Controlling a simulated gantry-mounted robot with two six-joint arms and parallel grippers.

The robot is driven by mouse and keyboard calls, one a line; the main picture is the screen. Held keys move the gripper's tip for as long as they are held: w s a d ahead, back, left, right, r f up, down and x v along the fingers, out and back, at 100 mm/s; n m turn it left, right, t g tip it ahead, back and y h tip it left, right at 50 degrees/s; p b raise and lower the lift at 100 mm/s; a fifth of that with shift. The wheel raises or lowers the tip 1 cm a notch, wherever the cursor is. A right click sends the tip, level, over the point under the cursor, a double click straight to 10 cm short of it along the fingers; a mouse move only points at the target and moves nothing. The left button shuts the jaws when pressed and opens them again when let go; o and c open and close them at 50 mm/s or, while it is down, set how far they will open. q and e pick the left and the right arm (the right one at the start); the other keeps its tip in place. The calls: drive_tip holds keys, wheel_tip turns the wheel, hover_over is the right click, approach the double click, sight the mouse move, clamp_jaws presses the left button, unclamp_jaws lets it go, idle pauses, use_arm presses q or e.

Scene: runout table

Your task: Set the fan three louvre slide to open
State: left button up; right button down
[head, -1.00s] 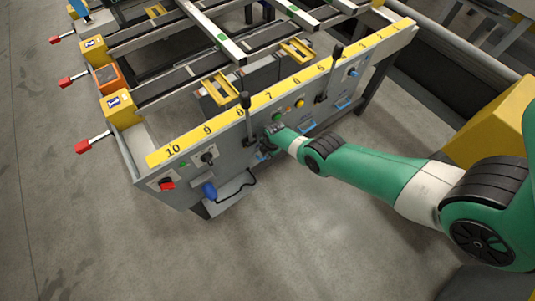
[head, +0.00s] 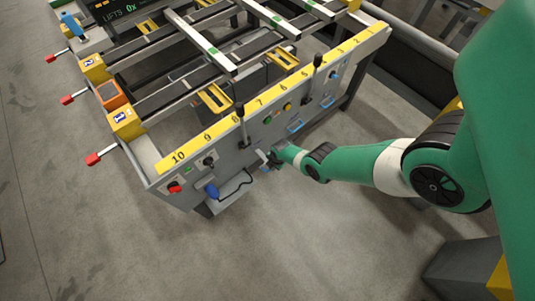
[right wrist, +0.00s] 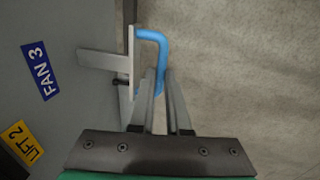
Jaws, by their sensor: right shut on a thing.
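The blue FAN 3 label (right wrist: 40,70) is on the grey panel in the right wrist view. Beside it is a pale metal slide piece (right wrist: 105,61) with a bent blue handle (right wrist: 163,42). My right gripper (right wrist: 160,76) is shut on the blue handle, whose lower part runs between the fingers. In the head view my right gripper (head: 272,158) is low against the front of the table's panel (head: 228,157), below the numbered yellow strip. The gripper and wrist partly hide the slide there, so its position is hard to read. My left gripper is out of view.
Two black-knobbed levers (head: 240,112) (head: 317,62) stand up from the panel. Other blue handles (head: 295,126) sit to the right. A blue part (head: 212,190) with a black cable hangs at lower left. Red-tipped handles (head: 93,159) stick out left. The floor in front is clear.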

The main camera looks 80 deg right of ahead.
drive_tip(key=c, duration=1.2)
unclamp_jaws()
drive_tip(key=shift+o, duration=0.2)
wheel_tip(320, 180, up, 11)
drive_tip(key=s+a+p, duration=0.1)
drive_tip(key=p, duration=1)
drive_tip(key=shift+s+a+r, duration=0.2)
drive_tip(key=shift+s, duration=0.15)
